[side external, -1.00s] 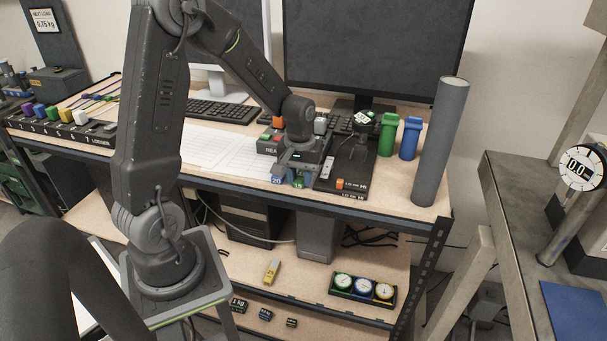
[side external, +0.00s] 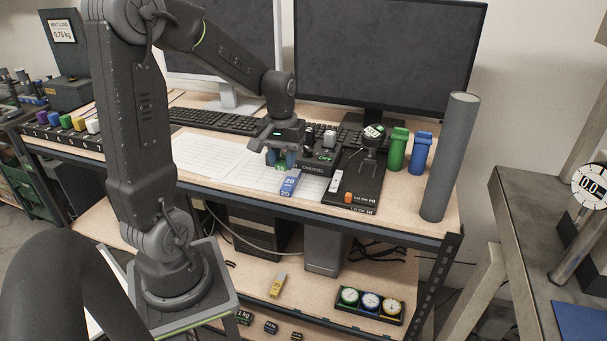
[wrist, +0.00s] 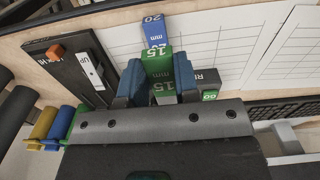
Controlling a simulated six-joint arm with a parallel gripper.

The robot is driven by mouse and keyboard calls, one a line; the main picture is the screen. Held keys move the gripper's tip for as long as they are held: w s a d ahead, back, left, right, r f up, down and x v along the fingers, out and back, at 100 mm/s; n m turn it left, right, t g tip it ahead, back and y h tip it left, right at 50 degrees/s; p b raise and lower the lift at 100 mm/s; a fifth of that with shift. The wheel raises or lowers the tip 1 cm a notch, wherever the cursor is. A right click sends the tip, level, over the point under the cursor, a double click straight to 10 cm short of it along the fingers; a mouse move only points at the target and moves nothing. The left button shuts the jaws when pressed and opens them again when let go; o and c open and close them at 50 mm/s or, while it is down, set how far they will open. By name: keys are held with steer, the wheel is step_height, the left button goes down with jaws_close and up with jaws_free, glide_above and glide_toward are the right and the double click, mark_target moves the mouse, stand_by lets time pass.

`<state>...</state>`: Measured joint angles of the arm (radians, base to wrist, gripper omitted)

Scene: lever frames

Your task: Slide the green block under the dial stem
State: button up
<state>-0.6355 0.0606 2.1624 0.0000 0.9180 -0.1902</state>
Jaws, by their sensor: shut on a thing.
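My gripper (side external: 280,158) is shut on the green block (side external: 281,168), which is marked 15 in the wrist view (wrist: 157,66). Blue fingers sit on both sides of it. A blue block (side external: 290,182) marked 20 mm stands close to the green one; it also shows in the wrist view (wrist: 154,30). I cannot tell whether the green block touches the desk. A small dial (side external: 374,132) on a dark stand rises from a black plate (side external: 344,196), to the right of my gripper. The stem's lower end is not clear.
The plate carries an orange knob (side external: 349,197) and a white UP switch (side external: 336,184). Green (side external: 397,149) and blue (side external: 421,153) cylinders and a grey tube (side external: 450,155) stand right. Paper sheets (side external: 215,155) lie left.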

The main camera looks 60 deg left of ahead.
steer(key=s+a+r, duration=0.3)
steer(key=s, duration=0.1)
glide_toward(364, 181)
steer(key=s+d, duration=0.3)
steer(key=shift+d+f, duration=0.1)
steer(key=shift+f, duration=3.05)
steer(key=shift+w+f, duration=0.1)
steer(key=shift+f, duration=0.35)
steer(key=shift+w+a, duration=1.5)
steer(key=shift+a, duration=0.15)
steer(key=shift+f, duration=0.1)
